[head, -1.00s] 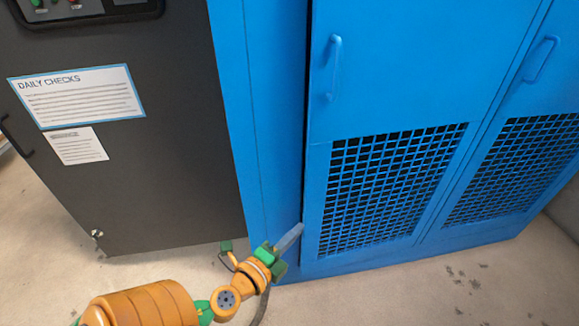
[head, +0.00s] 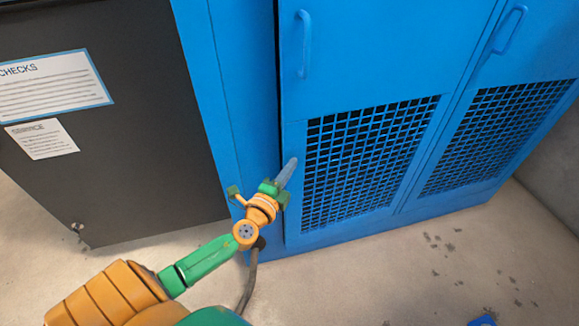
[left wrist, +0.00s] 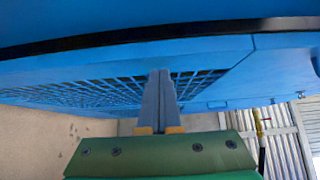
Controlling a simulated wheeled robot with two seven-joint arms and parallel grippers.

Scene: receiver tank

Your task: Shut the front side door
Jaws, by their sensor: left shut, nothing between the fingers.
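The front side door (head: 350,75) is the left of two blue doors, with a mesh panel low down and a blue handle (head: 304,45) at upper left. A dark gap runs down its left edge, so it looks slightly ajar. My left gripper (head: 288,171) is shut and empty, its grey fingertips at the lower left part of the door, beside the mesh. In the left wrist view the closed fingers (left wrist: 160,98) overlap the mesh of the door (left wrist: 130,65); I cannot tell whether they touch it. My right gripper is out of view.
The second blue door (head: 540,50) with its handle (head: 509,30) adjoins on the right. A dark cabinet panel (head: 130,130) with paper notices stands left. The concrete floor (head: 390,260) in front is mostly clear. A small blue thing (head: 482,321) shows at the bottom edge.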

